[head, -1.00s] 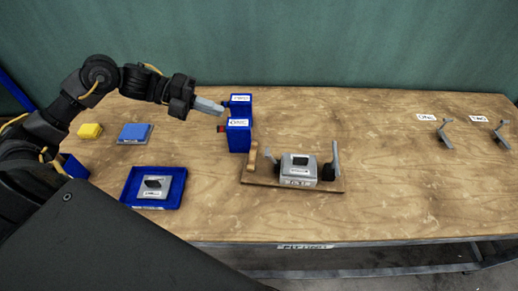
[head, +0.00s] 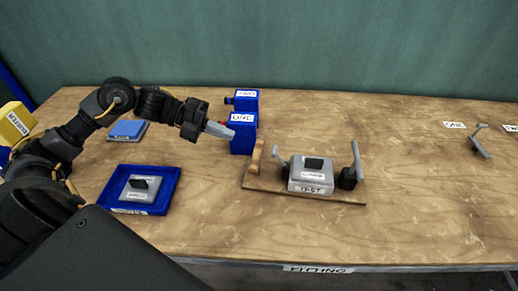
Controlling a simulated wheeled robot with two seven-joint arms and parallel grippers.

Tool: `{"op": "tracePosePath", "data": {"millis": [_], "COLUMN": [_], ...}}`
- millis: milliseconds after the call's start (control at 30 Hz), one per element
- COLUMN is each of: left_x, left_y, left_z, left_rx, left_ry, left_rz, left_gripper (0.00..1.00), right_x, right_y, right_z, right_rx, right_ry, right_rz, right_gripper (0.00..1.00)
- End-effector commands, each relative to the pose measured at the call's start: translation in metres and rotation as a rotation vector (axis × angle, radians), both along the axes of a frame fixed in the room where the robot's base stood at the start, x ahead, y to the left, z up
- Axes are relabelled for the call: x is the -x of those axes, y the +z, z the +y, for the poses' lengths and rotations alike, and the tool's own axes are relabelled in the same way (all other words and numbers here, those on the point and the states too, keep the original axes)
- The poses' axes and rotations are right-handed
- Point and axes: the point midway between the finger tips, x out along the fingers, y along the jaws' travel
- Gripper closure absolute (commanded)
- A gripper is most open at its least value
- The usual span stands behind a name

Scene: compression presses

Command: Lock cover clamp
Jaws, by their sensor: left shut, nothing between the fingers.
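A wooden fixture board (head: 262,183) lies near the middle of the table. On it sits a labelled grey block (head: 310,178) with a small dark piece on its top. An upright grey lever (head: 357,160) with a black base (head: 348,180) stands at the block's right. A second, shorter grey lever (head: 279,160) leans at its left. A tan wooden upright (head: 257,157) is at the board's left end. My left gripper (head: 220,130) is shut and empty, its tips beside a blue box (head: 243,142) labelled ONE. My right gripper is out of view.
A second blue box (head: 246,101) stands behind the first. A blue tray (head: 169,199) with a grey part (head: 140,188) is at left. A blue block (head: 127,130) and a yellow box (head: 14,123) are farther left. A grey bracket (head: 480,142) lies at right. The table between is clear.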

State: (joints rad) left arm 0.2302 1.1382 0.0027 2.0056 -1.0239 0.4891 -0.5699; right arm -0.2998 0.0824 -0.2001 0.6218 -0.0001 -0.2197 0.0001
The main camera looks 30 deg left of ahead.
Motion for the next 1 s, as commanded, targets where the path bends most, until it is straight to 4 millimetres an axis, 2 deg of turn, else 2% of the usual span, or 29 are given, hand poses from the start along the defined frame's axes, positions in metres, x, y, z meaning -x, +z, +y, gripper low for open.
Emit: {"op": "tracePosePath", "data": {"millis": [233, 700, 1000], "left_x": [-0.002, -0.026, -0.031], "left_y": [-0.002, -0.027, -0.036], "left_z": [-0.007, -0.073, -0.088], "left_rx": [0.003, 0.004, 0.000], "left_ry": [0.000, -0.001, 0.000], "left_rz": [0.001, 0.001, 0.000], "left_gripper": [1.00, 1.00, 1.00], "right_x": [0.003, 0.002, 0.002], "right_y": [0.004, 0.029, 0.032], "right_z": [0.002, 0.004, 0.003], "right_rx": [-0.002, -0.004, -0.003], "right_ry": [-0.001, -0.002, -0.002], "right_rz": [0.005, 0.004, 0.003], "right_gripper": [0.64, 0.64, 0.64]}}
